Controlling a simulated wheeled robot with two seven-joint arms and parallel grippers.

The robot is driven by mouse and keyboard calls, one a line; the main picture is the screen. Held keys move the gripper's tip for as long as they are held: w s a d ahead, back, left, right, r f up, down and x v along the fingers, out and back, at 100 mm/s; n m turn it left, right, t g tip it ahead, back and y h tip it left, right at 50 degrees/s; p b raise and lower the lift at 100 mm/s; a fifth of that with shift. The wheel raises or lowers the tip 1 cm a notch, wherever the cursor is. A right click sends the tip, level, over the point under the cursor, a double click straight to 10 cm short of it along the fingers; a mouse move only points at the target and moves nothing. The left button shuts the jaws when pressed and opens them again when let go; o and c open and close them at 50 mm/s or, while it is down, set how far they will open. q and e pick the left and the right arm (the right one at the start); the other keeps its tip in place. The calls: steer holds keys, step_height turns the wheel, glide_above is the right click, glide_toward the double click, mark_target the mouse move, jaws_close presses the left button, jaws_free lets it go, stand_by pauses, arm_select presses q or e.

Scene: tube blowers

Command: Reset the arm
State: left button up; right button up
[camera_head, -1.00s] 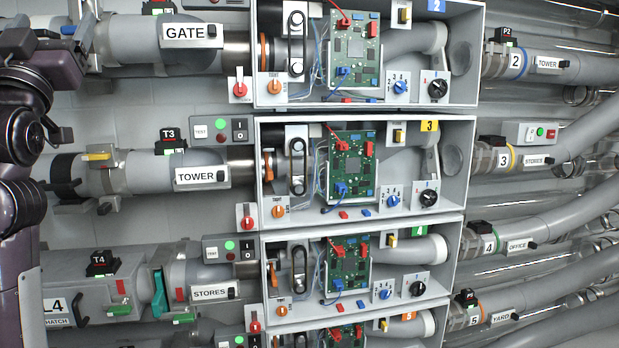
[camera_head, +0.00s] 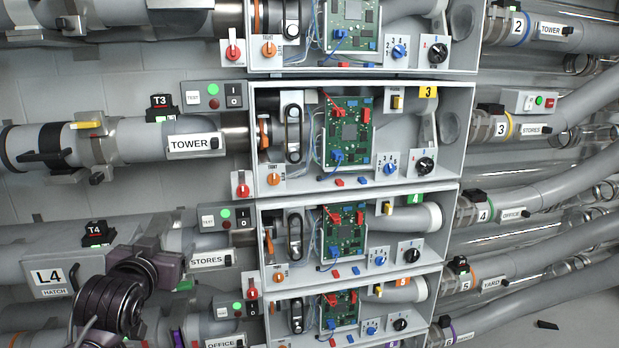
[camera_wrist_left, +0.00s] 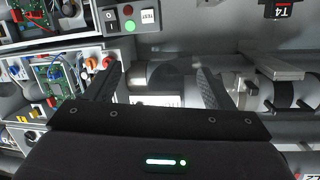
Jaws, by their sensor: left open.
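My left arm (camera_head: 112,300) enters the head view at the lower left, in front of the lower tubes and below the T4 tag (camera_head: 96,233). Its jaws are hard to make out there. In the left wrist view my left gripper (camera_wrist_left: 160,72) has its two fingers spread wide apart, with nothing held between them. That view shows the wall upside down, with a button panel (camera_wrist_left: 130,20) beyond the fingers. My right gripper is in neither view.
Grey housings with green circuit boards (camera_head: 346,133) are stacked in the middle. Tubes (camera_head: 135,140) run in from the left, near the TOWER label (camera_head: 195,145) and the L4 hatch plate (camera_head: 54,278). More tubes (camera_head: 560,115) leave at the right. A small black piece (camera_head: 547,325) lies at lower right.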

arm_select(q)
steer(key=s+d+f+g, duration=0.25)
steer(key=s+f, duration=0.25)
steer(key=f, duration=0.4)
steer(key=s+d+f+g, duration=0.2)
steer(key=s+f+g, duration=0.1)
steer(key=s+f, duration=0.4)
steer(key=s+d+f+m+g+h, duration=0.1)
steer(key=s+d+f+g+h, duration=0.15)
steer(key=s+f+g, duration=0.85)
steer(key=s+f+t, duration=0.1)
steer(key=s+f, duration=0.3)
steer(key=f, duration=1.2)
steer(key=s+f+t, duration=0.2)
steer(key=s+f, duration=0.2)
steer(key=f, duration=1.3)
steer(key=s+a+f+g+y, duration=0.1)
steer(key=s+a+f, duration=0.1)
steer(key=s+f, duration=1.4)
steer(key=s, duration=0.3)
steer(key=shift+a+f, duration=0.3)
steer(key=shift+a, duration=0.1)
